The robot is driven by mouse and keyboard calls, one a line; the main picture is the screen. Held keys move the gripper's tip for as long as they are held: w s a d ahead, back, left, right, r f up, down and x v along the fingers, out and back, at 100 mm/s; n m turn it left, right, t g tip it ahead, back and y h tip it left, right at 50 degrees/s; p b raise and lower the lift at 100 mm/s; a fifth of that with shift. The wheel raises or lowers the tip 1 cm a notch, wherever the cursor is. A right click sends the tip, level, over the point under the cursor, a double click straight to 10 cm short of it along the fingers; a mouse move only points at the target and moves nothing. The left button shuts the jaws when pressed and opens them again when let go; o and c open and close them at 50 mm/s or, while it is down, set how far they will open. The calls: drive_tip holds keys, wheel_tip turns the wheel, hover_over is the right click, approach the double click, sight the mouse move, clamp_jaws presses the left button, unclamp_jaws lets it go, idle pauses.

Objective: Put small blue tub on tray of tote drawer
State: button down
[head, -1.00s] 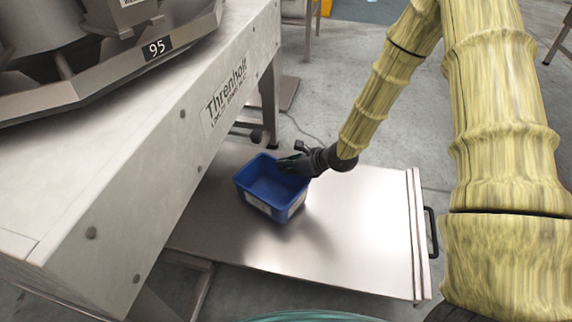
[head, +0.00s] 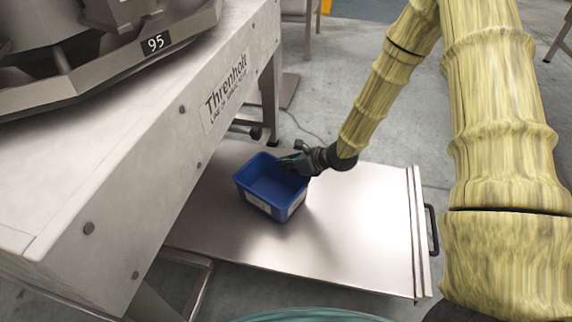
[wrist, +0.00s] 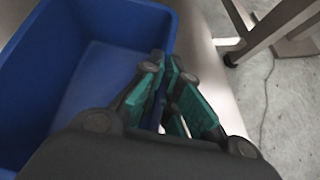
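The small blue tub (head: 273,187) is upright over the metal tray (head: 350,225) of the pulled-out drawer and appears to rest on it. It looks empty inside and has a pale label on its near side. My gripper (head: 291,163) is at the tub's right wall, near the far corner. In the wrist view, the tub (wrist: 55,75) fills the left side. The green-padded fingers of my gripper (wrist: 165,72) lie close together with the tub's wall between them, and appear shut on it. The exact contact at the fingertips is partly hidden.
The Threnholt machine's long metal body (head: 150,130) stands along the left, above the drawer's inner end. The tray has bare room right of the tub, towards its black handle (head: 432,230). A machine leg (head: 270,100) stands behind. Grey floor lies beyond.

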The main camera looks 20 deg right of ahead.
drive_tip(key=shift+f, duration=0.25)
drive_tip(key=c, duration=1.6)
unclamp_jaws()
drive_tip(key=shift+o, duration=0.2)
drive_tip(key=shift+r, duration=0.1)
